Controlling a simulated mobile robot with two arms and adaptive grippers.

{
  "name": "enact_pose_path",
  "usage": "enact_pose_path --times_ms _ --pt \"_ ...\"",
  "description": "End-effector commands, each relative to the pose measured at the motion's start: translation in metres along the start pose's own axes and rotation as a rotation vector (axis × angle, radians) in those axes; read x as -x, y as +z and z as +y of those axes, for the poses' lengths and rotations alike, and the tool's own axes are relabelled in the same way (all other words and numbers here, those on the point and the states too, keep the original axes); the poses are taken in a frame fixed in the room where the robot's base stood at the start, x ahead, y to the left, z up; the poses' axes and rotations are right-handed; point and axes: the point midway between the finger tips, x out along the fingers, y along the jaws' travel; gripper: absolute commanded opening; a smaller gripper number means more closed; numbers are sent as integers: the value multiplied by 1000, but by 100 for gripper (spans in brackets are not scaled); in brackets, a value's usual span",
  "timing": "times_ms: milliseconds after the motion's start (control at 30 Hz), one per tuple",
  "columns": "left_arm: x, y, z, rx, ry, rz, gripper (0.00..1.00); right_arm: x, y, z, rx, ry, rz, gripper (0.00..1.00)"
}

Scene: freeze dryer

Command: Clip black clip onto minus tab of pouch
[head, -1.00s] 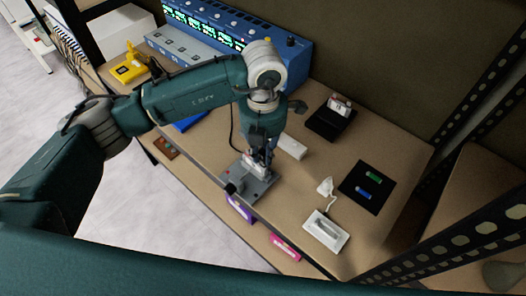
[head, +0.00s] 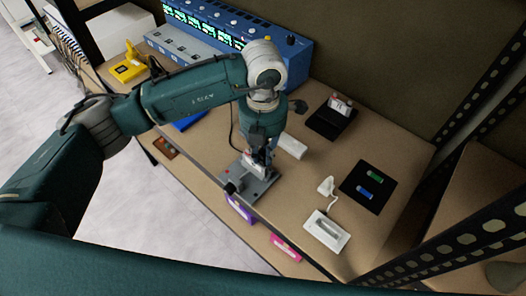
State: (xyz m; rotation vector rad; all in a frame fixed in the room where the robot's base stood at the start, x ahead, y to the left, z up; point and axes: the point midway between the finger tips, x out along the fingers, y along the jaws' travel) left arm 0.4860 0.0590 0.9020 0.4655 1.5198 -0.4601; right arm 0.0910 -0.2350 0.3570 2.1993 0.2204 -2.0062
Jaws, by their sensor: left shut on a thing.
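My left gripper (head: 262,149) points down over a grey fixture (head: 262,186) at the front edge of the bench. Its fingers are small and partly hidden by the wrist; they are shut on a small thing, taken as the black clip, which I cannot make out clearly. A thin black lead (head: 232,126) runs down beside the wrist. A small pale pouch (head: 252,166) stands upright in the fixture, right by the fingertips. Its tabs are too small to tell apart, and I cannot tell whether the clip touches one. My right gripper is not in view.
A white block (head: 293,146) lies right of the gripper. Farther right are a black stand (head: 331,122), a white tray device (head: 326,232) and a black mat (head: 384,187) with green and blue cells. A blue instrument (head: 290,52) stands behind. Free bench lies at the right.

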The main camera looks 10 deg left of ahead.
Motion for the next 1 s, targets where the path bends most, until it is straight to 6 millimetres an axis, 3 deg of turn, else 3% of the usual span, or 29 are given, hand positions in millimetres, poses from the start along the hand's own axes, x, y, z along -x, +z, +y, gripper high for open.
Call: enact_pose_path --times_ms 1000 --pt "-18 0 0 0 0 1 1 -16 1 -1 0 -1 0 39"
